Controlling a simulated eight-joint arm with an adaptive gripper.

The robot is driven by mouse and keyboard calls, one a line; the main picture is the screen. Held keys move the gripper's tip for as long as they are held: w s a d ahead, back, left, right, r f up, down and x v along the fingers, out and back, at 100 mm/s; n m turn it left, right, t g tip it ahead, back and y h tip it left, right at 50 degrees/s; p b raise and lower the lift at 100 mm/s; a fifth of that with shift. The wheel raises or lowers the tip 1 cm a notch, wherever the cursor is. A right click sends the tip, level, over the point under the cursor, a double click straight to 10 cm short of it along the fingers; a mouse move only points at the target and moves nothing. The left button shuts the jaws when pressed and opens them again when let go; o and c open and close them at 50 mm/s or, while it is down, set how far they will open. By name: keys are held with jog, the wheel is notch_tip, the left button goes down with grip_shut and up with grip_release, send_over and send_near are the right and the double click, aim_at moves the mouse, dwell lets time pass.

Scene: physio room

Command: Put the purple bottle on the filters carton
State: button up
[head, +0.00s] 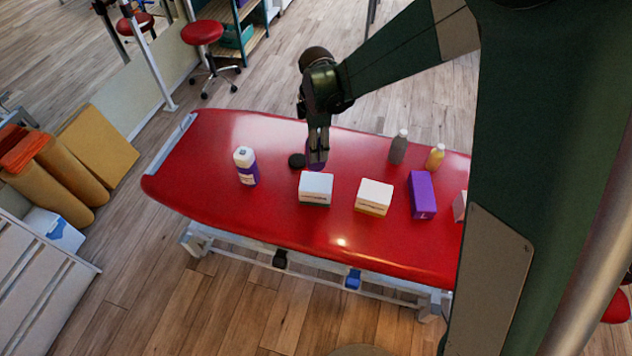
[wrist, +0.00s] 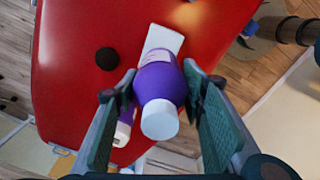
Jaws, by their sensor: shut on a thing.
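The purple bottle (wrist: 162,82) has a white cap and sits between the two fingers of my gripper (wrist: 160,88), which is shut on it. In the head view my gripper (head: 318,146) points down over the red table, with the purple bottle (head: 316,164) partly hidden by the fingers. Just in front stands a white-topped carton with a grey-green lower part (head: 316,188). To its right stands a white-topped carton with a yellowish lower part (head: 374,196). Their print is too small to read, so I cannot tell which is the filters carton.
On the red table (head: 230,128) a white-and-purple bottle (head: 246,168) stands left of a black disc (head: 297,160). A purple box (head: 422,194), a grey bottle (head: 398,147) and a yellow bottle (head: 435,157) stand at right. The table's left end is clear.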

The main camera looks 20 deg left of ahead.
aim_at(316, 165)
jog(key=shift+f, duration=0.1)
jog(key=shift+f, duration=3)
jog(key=shift+f, duration=0.15)
jog(key=shift+f, duration=1.75)
jog(key=shift+f, duration=0.1)
jog(key=o, duration=1.2)
jog(key=shift+r, duration=6.15)
